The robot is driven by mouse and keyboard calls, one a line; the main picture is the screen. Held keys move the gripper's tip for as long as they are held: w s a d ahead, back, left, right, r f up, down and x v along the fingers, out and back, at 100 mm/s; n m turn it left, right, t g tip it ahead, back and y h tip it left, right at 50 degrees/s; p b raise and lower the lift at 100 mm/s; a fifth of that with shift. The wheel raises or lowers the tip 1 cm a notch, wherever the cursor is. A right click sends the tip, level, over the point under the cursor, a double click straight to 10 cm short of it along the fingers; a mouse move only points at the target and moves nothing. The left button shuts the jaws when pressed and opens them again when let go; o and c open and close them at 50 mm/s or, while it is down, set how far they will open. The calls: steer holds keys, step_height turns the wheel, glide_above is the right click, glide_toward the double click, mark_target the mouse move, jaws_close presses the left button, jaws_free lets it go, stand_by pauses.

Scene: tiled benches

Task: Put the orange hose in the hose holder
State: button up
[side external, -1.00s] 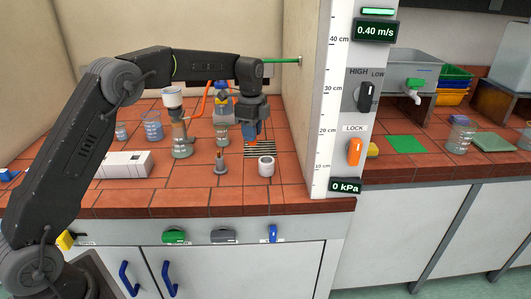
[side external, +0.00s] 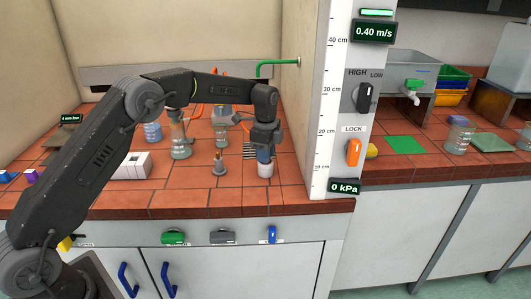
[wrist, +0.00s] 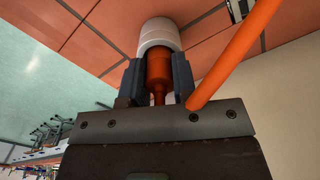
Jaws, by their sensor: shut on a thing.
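My gripper (side external: 264,155) points down just above the white round hose holder (side external: 265,171) on the tiled bench. In the wrist view my gripper (wrist: 154,78) is shut on the orange hose's end fitting (wrist: 158,68). That fitting lines up with the white holder (wrist: 158,28) and reaches its opening; how deep it sits inside cannot be told. The orange hose (wrist: 237,52) also runs past the gripper to the upper right in the wrist view. In the side view the fingers hide the fitting.
A small metal burner-like piece (side external: 219,166) stands left of the holder. A conical flask (side external: 180,148), other glassware and a white block (side external: 132,166) stand farther left. A dark grille (side external: 249,151) lies behind. The white measuring panel (side external: 323,110) rises close on the right.

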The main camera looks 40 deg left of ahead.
steer(key=o, duration=0.9)
steer(key=shift+f, duration=0.1)
step_height(320, 180, up, 12)
steer(key=shift+r, duration=0.25)
steer(key=s+d+r+n+t, duration=0.1)
steer(key=s+d+r+n, duration=0.15)
steer(key=s+r, duration=0.45)
steer(key=s+d+r+n+t, duration=0.1)
steer(key=s+r+n+t, duration=0.2)
steer(key=s, duration=0.7)
steer(key=shift+s+d+f+n+t, duration=0.25)
steer(key=shift+s+f+n, duration=1.1)
steer(key=shift+s, duration=2.05)
steer(key=shift+s+d+f+n+t, duration=0.1)
steer(key=shift+s+f+n+t, duration=0.2)
steer(key=shift+s+f+n, duration=2.1)
steer(key=shift+s+d+f+n+t, duration=0.1)
steer(key=shift+s+d+n+t, duration=0.35)
steer(key=shift+s, duration=3.9)
